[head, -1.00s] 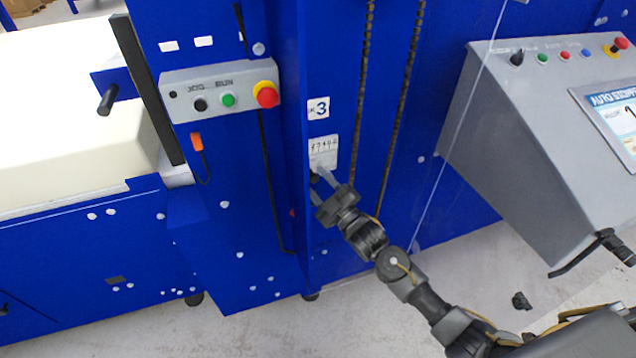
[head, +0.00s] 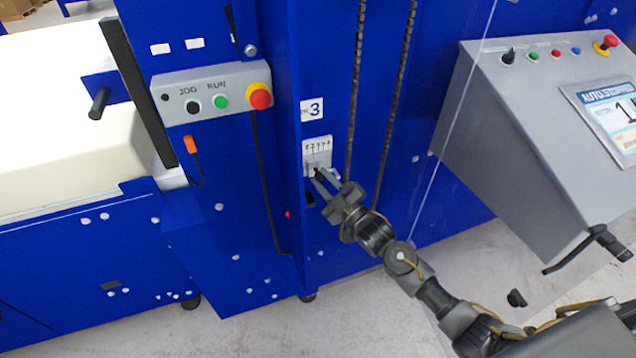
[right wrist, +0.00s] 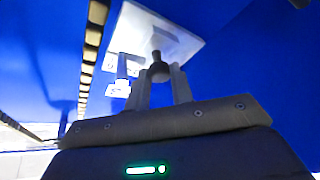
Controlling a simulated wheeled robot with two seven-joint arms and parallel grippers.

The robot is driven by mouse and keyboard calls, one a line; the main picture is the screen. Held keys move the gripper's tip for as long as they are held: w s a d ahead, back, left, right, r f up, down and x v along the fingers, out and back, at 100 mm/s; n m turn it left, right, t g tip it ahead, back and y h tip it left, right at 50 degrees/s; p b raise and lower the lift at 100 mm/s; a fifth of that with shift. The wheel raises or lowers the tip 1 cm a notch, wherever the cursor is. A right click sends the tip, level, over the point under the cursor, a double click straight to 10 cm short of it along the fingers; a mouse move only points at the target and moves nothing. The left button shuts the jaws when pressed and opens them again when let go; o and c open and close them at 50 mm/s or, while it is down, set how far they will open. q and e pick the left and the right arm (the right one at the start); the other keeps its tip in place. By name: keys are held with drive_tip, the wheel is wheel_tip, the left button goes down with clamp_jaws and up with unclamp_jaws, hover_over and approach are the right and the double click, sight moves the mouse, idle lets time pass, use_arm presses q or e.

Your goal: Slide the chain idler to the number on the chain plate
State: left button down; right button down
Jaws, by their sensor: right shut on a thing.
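The chain plate (head: 317,145), a small white panel with a row of numbers and tick marks, is on the blue machine column. The chain idler shows as a dark knob (right wrist: 159,71) in the right wrist view, with a thin dark stem in front of the white plate (right wrist: 148,30). My right gripper (head: 321,179) is at the lower part of the plate. In the right wrist view its fingers (right wrist: 161,80) are shut on the knob. The idler's exact position against the numbers is hard to read. My left gripper is not in view.
A label with a 3 (head: 313,110) is above the plate. Two chains (head: 352,100) hang just right of it. A grey button box (head: 211,98) is to the left, and a grey control console (head: 530,130) is to the right. A cream foam block (head: 70,160) lies at far left.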

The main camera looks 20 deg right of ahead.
drive_tip(key=c, duration=1.2)
unclamp_jaws()
drive_tip(key=shift+c, duration=0.2)
use_arm(q)
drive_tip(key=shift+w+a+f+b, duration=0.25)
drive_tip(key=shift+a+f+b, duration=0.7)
drive_tip(key=shift+b, duration=0.1)
use_arm(e)
drive_tip(key=v, duration=1)
drive_tip(key=shift+s, duration=0.4)
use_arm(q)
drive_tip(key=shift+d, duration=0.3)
use_arm(e)
drive_tip(key=shift+f, duration=0.1)
